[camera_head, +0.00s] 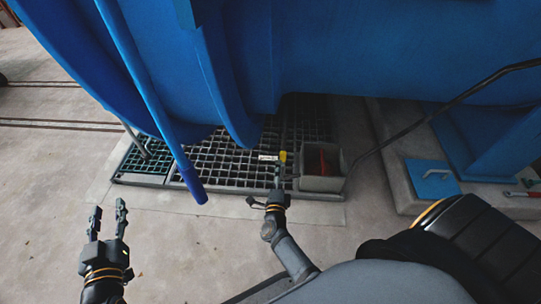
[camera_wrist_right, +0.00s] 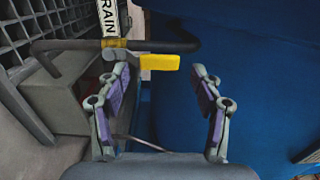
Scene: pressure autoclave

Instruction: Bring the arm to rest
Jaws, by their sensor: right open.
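My right gripper (camera_head: 277,181) is at the front edge of the floor grating, just below a yellow valve handle (camera_head: 283,156) with a white tag beside it. In the right wrist view the same gripper (camera_wrist_right: 160,75) is open, its purple-padded fingers apart. The yellow handle (camera_wrist_right: 158,62) shows between and just beyond the fingertips, and I see nothing held. The tag (camera_wrist_right: 109,18) there reads "RAIN", its start cut off. My left gripper (camera_head: 107,212) is open and empty above the bare floor at lower left.
A large blue vessel (camera_head: 350,45) overhangs the grating (camera_head: 225,155), with a slanted blue bar (camera_head: 150,90) in front. A grey box (camera_head: 322,182) with something red inside stands right of the handle. A dark pipe (camera_head: 430,117) rises rightward.

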